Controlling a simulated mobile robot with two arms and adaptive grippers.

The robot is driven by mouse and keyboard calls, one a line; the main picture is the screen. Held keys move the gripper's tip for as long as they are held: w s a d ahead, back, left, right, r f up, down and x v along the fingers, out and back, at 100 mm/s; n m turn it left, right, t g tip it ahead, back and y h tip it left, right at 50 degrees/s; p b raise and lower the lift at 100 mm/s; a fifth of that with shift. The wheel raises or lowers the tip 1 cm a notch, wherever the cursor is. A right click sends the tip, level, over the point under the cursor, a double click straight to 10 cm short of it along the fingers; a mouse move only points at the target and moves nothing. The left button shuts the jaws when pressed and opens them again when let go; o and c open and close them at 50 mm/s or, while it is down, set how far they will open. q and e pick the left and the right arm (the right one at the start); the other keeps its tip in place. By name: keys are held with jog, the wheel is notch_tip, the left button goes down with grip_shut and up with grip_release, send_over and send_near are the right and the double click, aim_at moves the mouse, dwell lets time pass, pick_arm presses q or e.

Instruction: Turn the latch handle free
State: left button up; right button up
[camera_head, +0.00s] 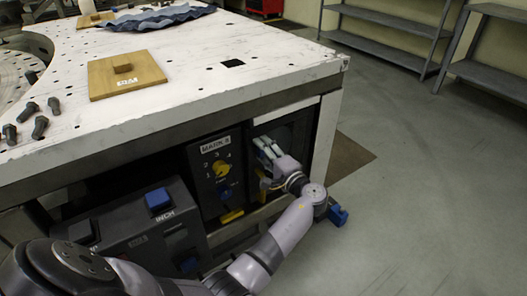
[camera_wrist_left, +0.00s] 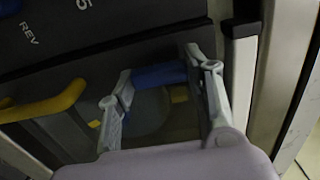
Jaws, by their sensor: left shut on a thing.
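The blue latch handle (camera_wrist_left: 160,75) shows in the left wrist view as a short bar across a dark recess. My left gripper (camera_wrist_left: 160,86) has one finger at each end of this bar and is shut on it. In the head view my left gripper (camera_head: 267,148) reaches into the dark opening at the right end of the table's front, where its fingers mostly hide the handle. A small yellow patch (camera_wrist_left: 179,94) shows behind the bar in the wrist view. My right gripper is in neither view.
Left of the gripper is a dark panel (camera_head: 211,162) with a yellow knob (camera_head: 222,169) and a yellow handle (camera_head: 231,216). A control box (camera_head: 130,228) with a blue button stands further left. A wooden block (camera_head: 126,75) and several bolts lie on the white table (camera_head: 215,92).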

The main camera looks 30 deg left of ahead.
pick_arm(q)
jog(key=shift+w+r, duration=0.1)
jog(key=shift+r, duration=0.05)
jog(key=o, duration=1.2)
jog(key=shift+c, duration=0.2)
jog(key=v, duration=0.7)
jog(key=shift+d, duration=0.25)
